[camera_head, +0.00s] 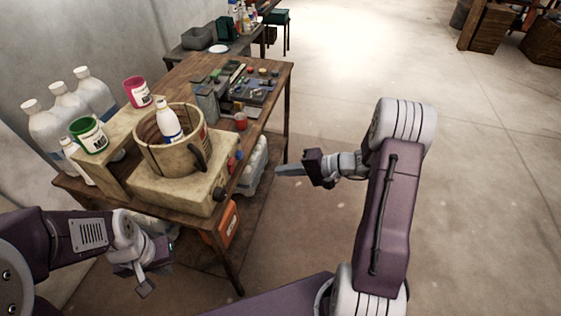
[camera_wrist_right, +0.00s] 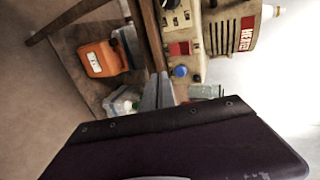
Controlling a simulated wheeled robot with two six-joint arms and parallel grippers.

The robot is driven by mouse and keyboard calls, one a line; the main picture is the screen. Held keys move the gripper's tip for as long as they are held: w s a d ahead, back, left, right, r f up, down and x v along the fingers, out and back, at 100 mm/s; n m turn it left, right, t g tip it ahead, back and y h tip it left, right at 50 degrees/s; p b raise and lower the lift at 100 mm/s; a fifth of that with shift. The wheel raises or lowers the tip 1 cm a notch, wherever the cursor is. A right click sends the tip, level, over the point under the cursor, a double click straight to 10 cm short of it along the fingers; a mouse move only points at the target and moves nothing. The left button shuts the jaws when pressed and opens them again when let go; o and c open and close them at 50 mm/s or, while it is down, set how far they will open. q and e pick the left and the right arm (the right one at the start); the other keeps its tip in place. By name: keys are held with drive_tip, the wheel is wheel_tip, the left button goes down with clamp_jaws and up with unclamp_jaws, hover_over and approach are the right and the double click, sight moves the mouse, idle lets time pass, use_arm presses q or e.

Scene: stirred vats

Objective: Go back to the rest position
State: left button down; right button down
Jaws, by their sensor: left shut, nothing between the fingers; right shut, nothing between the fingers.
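My left gripper (camera_head: 144,286) is at the lower left of the head view, low in front of the wooden table (camera_head: 272,88). It is shut and holds nothing that I can see. My right gripper (camera_head: 280,171) is to the right of the table, clear of its edge, with its fingers pointing left toward it. It is shut and empty. Its closed fingers also show in the right wrist view (camera_wrist_right: 158,92).
On the table, a beige vat (camera_head: 158,158) with a white bottle (camera_head: 169,120) inside stands on a base unit (camera_head: 178,194). White jugs (camera_head: 95,92) and two tins stand behind. An orange container (camera_wrist_right: 103,58) sits underneath.

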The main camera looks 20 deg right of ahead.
drive_tip(key=shift+s, duration=0.15)
drive_tip(key=s+a+r+n+g+p, duration=0.25)
drive_tip(key=a+r+n, duration=0.25)
drive_tip(key=a+r, duration=0.4)
drive_tip(key=s+a+f+n+g+h, duration=0.1)
drive_tip(key=s+a+n+g, duration=0.1)
drive_tip(key=s, duration=0.2)
drive_tip(key=s+a+f+n+g, duration=0.1)
drive_tip(key=s+a+g, duration=0.15)
drive_tip(key=s, duration=0.25)
drive_tip(key=s+d+f+n+g+h+p, duration=0.1)
drive_tip(key=s+d+f+n+h+p, duration=0.15)
drive_tip(key=s+d+h, duration=0.4)
drive_tip(key=d+f+m+t+h+b, duration=0.1)
drive_tip(key=d+f+m+t+h, duration=0.1)
drive_tip(key=d+m+h, duration=0.1)
drive_tip(key=shift+d+f+m, duration=0.25)
drive_tip(key=shift+d+m, duration=0.2)
drive_tip(key=shift+d, duration=0.95)
